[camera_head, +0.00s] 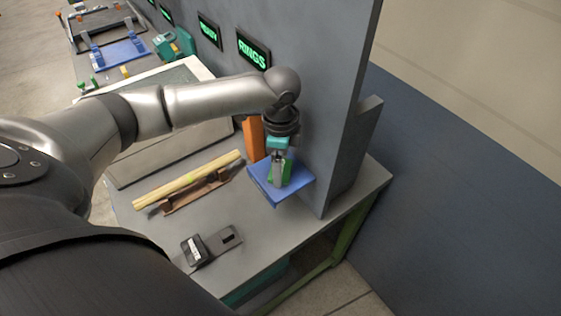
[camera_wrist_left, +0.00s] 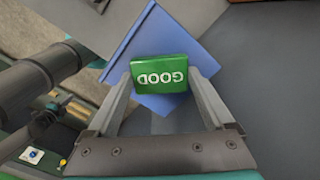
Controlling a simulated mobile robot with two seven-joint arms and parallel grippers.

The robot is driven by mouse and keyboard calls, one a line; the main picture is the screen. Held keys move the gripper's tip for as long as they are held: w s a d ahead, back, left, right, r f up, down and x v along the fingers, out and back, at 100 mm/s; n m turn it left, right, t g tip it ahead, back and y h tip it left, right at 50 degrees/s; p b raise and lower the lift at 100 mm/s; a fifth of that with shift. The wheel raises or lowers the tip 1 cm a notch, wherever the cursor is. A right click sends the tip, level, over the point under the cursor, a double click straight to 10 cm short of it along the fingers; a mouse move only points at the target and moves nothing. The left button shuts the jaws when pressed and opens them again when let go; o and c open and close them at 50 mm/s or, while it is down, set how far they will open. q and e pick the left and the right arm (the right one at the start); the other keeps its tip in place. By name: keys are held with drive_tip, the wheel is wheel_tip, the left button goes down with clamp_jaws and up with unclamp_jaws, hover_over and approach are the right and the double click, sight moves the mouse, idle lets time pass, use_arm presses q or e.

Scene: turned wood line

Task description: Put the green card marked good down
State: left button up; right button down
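The green card (camera_wrist_left: 161,74) reads GOOD, upside down in the left wrist view. It sits between the two fingertips of my left gripper (camera_wrist_left: 162,82), which appear to press on its two sides. In the head view my left gripper (camera_head: 279,170) points down, with the green card (camera_head: 288,172) partly behind a finger. Below it is a blue square plate (camera_head: 294,194), which also shows behind the card in the left wrist view (camera_wrist_left: 147,40). I cannot tell whether the card touches the plate. My right gripper is not in view.
A grey upright panel (camera_head: 335,110) stands close to the right of the gripper. An orange block (camera_head: 254,138) is just left of it. A wooden stick (camera_head: 190,180) lies on a brown cradle, and a black device (camera_head: 196,250) lies nearer on the grey bench (camera_head: 245,252).

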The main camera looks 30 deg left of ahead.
use_arm(q)
drive_tip(key=shift+o, duration=1)
wheel_tip(320, 180, up, 12)
drive_tip(key=shift+r, duration=0.15)
drive_tip(key=shift+d, duration=0.1)
